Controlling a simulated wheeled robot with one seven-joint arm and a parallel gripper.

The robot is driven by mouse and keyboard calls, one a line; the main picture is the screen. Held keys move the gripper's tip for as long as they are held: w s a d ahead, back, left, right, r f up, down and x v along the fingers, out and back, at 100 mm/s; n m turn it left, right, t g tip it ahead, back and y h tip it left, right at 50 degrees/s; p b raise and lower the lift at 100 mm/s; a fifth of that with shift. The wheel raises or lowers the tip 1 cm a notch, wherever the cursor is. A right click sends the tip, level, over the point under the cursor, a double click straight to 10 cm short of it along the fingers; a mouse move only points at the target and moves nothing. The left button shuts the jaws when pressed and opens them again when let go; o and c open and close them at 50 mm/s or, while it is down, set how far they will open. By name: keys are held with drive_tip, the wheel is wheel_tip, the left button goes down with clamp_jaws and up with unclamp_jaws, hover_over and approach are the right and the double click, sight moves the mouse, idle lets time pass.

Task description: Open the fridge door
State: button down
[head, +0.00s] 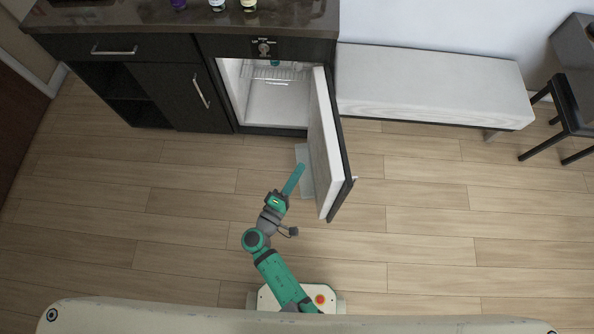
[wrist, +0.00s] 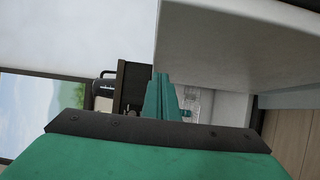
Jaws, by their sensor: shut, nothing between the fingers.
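The fridge door (head: 325,150) stands wide open in the head view, swung out to the right of the fridge opening. Its pale inner face looks left. The fridge interior (head: 275,103) is exposed, white, with a wire shelf near the top. My gripper (head: 301,167) is shut and empty. It is just left of the door's inner side, in front of the opening; I cannot tell if it touches the door. In the wrist view my green fingers (wrist: 161,78) lie together, beside the pale door panel (wrist: 235,45).
A dark counter (head: 120,17) with several small bottles runs above the fridge. A cabinet door (head: 180,95) with a handle is left of it. A pale bench (head: 430,88) stands behind the door on the right, with a dark chair (head: 570,105) beyond. The wood floor is clear.

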drive_tip(key=v, duration=1.1)
drive_tip(key=shift+s+d, duration=0.15)
drive_tip(key=shift+s, duration=0.2)
drive_tip(key=s+d+f+m+g+y, duration=0.3)
drive_tip(key=s+d+f+g+y, duration=0.25)
drive_tip(key=s+f, duration=0.35)
drive_tip(key=s+r+m+t+y, duration=0.1)
drive_tip(key=r+m, duration=0.3)
drive_tip(key=r, duration=0.8)
drive_tip(key=s+r+m+t+y, duration=0.1)
drive_tip(key=s+r+m+t, duration=0.3)
drive_tip(key=r, duration=0.9)
drive_tip(key=shift+d+m+y, duration=0.2)
drive_tip(key=shift+m+y, duration=0.15)
drive_tip(key=shift+m, duration=0.45)
